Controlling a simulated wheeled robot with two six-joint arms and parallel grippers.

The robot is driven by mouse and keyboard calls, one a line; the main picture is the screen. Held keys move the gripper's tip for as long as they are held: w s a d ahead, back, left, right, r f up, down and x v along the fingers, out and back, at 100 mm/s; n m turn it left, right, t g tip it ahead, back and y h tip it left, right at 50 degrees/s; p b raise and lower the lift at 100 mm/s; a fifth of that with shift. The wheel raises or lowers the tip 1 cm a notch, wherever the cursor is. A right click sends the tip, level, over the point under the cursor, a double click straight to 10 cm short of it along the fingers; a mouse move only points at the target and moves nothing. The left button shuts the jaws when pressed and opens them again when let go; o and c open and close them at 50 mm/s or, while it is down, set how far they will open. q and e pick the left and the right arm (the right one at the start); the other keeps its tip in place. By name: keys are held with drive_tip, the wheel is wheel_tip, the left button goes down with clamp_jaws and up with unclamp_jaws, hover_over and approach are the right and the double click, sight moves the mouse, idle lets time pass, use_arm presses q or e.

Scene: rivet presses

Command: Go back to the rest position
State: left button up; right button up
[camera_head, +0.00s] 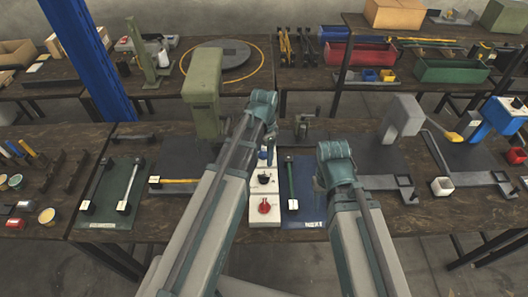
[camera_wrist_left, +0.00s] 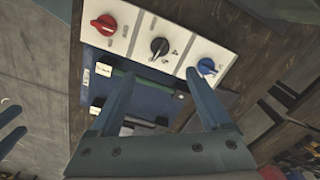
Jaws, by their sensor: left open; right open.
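My left gripper (camera_head: 268,143) points down near the far end of the control panel (camera_head: 265,190). In the left wrist view, its two fingers (camera_wrist_left: 162,78) are apart with nothing between them. The panel's red knob (camera_wrist_left: 104,25), black knob (camera_wrist_left: 159,47) and blue knob (camera_wrist_left: 206,66) lie beyond the fingertips. My right arm's wrist (camera_head: 335,152) is right of the blue mat (camera_head: 307,224); its gripper is mostly hidden in the head view. Two blue fingers, apart, show at the left edge of the left wrist view (camera_wrist_left: 11,127).
A green press (camera_head: 203,95) stands behind the left arm, and a grey press (camera_head: 401,120) at right. A blue post (camera_head: 82,50) rises at the left. A back bench holds a red bin (camera_head: 358,55) and a green bin (camera_head: 450,71).

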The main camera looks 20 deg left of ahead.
idle(0.3)
use_arm(q)
drive_tip(key=s+d+n+b, duration=0.1)
drive_tip(key=s+d+n, duration=0.1)
drive_tip(key=s+d, duration=0.3)
drive_tip(key=s+d+f+n+y, duration=0.1)
drive_tip(key=s+d+n, duration=0.2)
drive_tip(key=s, duration=0.6)
drive_tip(key=shift+s+d+f+b, duration=0.3)
drive_tip(key=shift+d+b, duration=0.1)
drive_tip(key=shift+d, duration=0.7)
